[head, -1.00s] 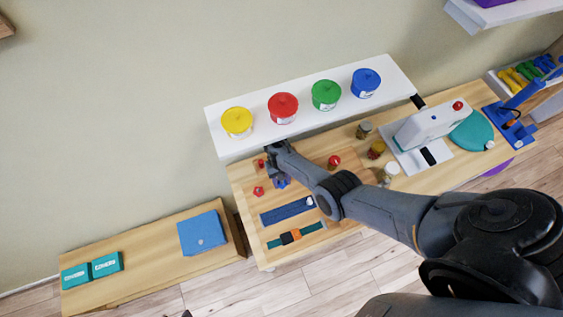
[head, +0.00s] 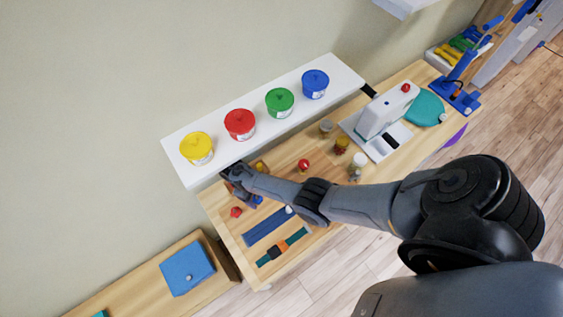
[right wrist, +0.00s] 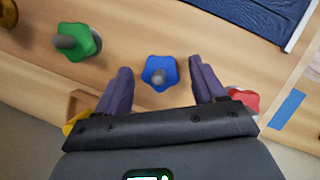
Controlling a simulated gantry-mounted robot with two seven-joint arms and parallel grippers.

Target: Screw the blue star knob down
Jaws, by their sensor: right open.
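The blue star knob (right wrist: 159,72) has a grey stud end at its centre. In the right wrist view it lies between the two fingers of my right gripper (right wrist: 160,68), with a gap on each side. The fingers are open and hold nothing. In the head view my right gripper (head: 238,182) is over the left end of the wooden bench, and the blue knob (head: 257,200) shows partly beside it. How far the fingertips are above the knob is hard to tell. My left gripper is not in view.
A green star knob (right wrist: 76,42) and a red one (right wrist: 245,100) flank the blue knob, the red close to a finger. A yellow piece (right wrist: 75,122) is partly hidden by the gripper. A white shelf (head: 180,168) with coloured tubs overhangs the bench's back edge.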

